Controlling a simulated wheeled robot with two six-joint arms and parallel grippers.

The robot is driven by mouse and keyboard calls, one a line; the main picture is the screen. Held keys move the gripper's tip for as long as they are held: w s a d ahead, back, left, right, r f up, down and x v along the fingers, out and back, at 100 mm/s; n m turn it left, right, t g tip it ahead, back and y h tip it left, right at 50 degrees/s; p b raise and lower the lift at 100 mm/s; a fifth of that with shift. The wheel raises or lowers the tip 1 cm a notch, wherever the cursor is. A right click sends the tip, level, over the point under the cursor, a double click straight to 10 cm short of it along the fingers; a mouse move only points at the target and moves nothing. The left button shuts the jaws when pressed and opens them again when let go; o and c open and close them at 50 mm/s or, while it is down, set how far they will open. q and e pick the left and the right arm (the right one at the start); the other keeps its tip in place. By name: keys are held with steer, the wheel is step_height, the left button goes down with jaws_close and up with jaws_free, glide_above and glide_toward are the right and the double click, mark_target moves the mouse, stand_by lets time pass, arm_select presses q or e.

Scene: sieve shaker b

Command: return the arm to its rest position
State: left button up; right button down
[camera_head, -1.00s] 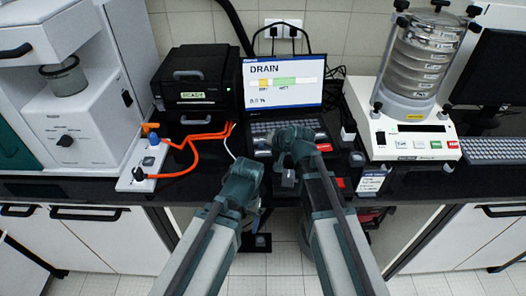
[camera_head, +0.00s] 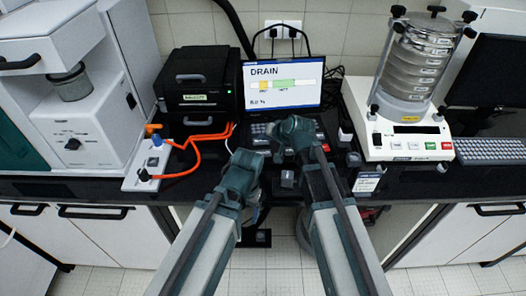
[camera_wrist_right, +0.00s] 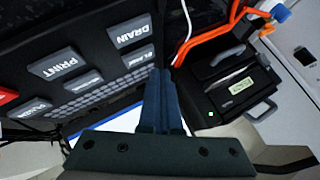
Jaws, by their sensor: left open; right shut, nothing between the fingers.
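My right arm reaches forward, and its gripper (camera_head: 277,149) is over the front of the laptop (camera_head: 284,82). In the right wrist view its two blue fingers (camera_wrist_right: 160,78) are shut together with nothing between them. I cannot tell whether the fingers touch anything. My left gripper (camera_head: 252,205) is lower, in front of the bench edge, open and empty; its fingers are mostly hidden by its wrist. The laptop screen reads DRAIN with coloured bars.
The sieve shaker (camera_head: 410,135) stands on the right. The black bench edge (camera_head: 90,187) lies behind my left gripper; floor space in front is free.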

stand_by(0.5)
steer(key=s+f+n+g+h, duration=0.1)
steer(key=s, duration=0.4)
steer(key=s+f+n+g+h, duration=0.1)
steer(key=s+f+g, duration=0.1)
steer(key=s, duration=0.3)
steer(key=s+f+n+g+h, duration=0.1)
steer(key=s+f, duration=0.1)
steer(key=s, duration=0.2)
steer(key=shift+s+d+f+n+g, duration=0.25)
steer(key=shift+s+d+n+g, duration=0.05)
steer(key=shift+s, duration=0.1)
steer(key=s+d+f+n+g+h, duration=0.1)
steer(key=s+d, duration=0.4)
steer(key=s, duration=0.6)
steer(key=n+g+h, duration=0.1)
steer(key=g+h, duration=0.1)
steer(key=shift+h, duration=0.4)
